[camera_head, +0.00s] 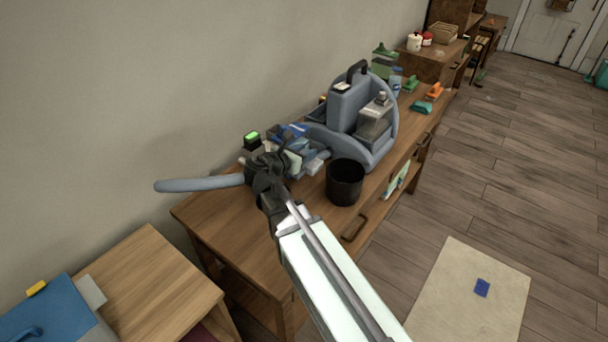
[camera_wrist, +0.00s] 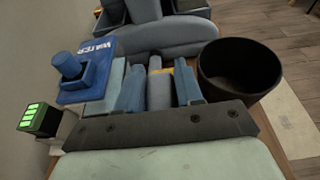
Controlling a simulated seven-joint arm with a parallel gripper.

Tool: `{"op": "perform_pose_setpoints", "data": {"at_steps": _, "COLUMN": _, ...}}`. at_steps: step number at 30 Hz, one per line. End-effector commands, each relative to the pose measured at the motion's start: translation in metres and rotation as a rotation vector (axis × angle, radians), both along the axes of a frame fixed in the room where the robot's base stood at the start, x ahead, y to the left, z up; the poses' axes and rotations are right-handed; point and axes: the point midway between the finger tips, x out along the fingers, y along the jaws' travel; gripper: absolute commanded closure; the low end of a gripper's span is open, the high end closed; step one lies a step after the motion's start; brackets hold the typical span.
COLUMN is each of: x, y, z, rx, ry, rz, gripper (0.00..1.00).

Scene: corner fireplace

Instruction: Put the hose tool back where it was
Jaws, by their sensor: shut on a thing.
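My gripper (camera_head: 262,174) is shut on the hose tool (camera_head: 200,184), above the near left end of the wooden workbench (camera_head: 222,222). In the head view the tool is a long blue-grey tube sticking out to the left, past the bench's edge. In the wrist view a grey rounded piece (camera_wrist: 160,90) lies between my two fingers (camera_wrist: 159,78); I cannot tell for sure that it is the tool. The blue-grey cleaning machine (camera_head: 345,105) stands upright on the bench beyond my gripper. The tool is apart from it. My gripper hides part of the tool.
A black bin (camera_head: 345,183) stands right of my gripper, in front of the machine. A blue tank marked WATER (camera_wrist: 88,72) and a green-lit battery (camera_head: 251,139) are close by. A wall is at the left. A lower wooden table (camera_head: 150,275) is at front left.

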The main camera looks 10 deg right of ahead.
Motion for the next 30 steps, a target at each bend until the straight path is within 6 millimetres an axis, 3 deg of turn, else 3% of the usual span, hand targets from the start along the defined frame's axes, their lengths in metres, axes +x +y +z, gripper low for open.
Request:
{"op": "perform_pose_setpoints", "data": {"at_steps": 6, "x": 0.000, "y": 0.000, "z": -0.033, "rx": -0.002, "ry": 0.002, "rz": 0.000, "gripper": 1.00}}
{"op": "perform_pose_setpoints", "data": {"at_steps": 19, "x": 0.000, "y": 0.000, "z": -0.056, "rx": 0.000, "ry": 0.000, "rz": -0.001, "gripper": 1.00}}
{"op": "perform_pose_setpoints", "data": {"at_steps": 30, "x": 0.000, "y": 0.000, "z": -0.089, "rx": 0.000, "ry": 0.000, "rz": -0.001, "gripper": 1.00}}
